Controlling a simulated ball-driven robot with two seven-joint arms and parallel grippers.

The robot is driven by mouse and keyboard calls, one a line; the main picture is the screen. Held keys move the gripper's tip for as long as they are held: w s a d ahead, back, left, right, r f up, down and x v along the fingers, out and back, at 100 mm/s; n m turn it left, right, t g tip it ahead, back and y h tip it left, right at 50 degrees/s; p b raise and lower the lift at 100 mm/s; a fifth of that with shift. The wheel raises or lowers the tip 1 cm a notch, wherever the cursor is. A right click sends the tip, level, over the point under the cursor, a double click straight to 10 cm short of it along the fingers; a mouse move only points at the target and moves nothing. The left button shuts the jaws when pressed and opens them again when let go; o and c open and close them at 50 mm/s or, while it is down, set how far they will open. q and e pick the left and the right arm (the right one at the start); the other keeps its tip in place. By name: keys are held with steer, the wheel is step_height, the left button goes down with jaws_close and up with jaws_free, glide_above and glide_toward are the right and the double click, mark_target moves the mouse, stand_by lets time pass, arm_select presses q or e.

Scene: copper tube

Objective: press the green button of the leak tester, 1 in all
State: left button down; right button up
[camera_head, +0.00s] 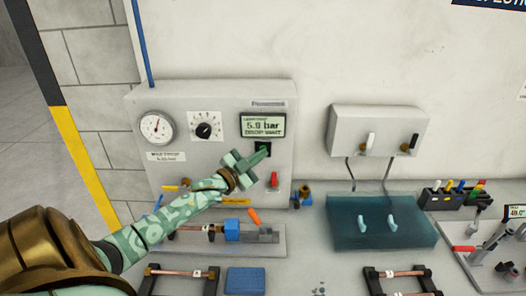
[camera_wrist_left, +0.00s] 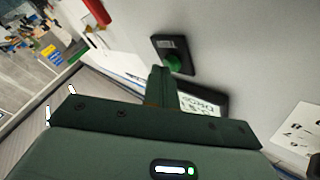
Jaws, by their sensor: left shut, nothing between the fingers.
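The leak tester (camera_head: 225,120) is a grey box against the wall. It has a dial gauge, a knob and a display (camera_head: 263,126) reading 5.0 bar. Its green button sits on a black plate (camera_head: 264,146) below the display; the button is mostly hidden by my gripper there. The green button (camera_wrist_left: 174,62) shows clearly in the left wrist view. My left gripper (camera_head: 263,154) is shut and empty, with its tips right at the button plate. In the left wrist view the shut fingers (camera_wrist_left: 161,74) end close beside the button; I cannot tell whether they touch it. My right gripper is not in view.
A red-handled valve (camera_head: 274,180) is just below the button. A fixture with a blue block (camera_head: 232,230) stands on the bench below my arm. To the right are a wall box (camera_head: 378,130), a teal tray (camera_head: 350,236) and a rack of coloured-handled tools (camera_head: 452,198).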

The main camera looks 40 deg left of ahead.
arm_select(q)
steer(key=shift+s, duration=0.1)
steer(key=shift+s+d+p, duration=0.5)
steer(key=shift+s+p, duration=0.1)
steer(key=shift+p, duration=0.1)
steer(key=s+d+p, duration=0.3)
steer(key=shift+s+d, duration=0.15)
steer(key=shift+s, duration=0.25)
stand_by(0.8)
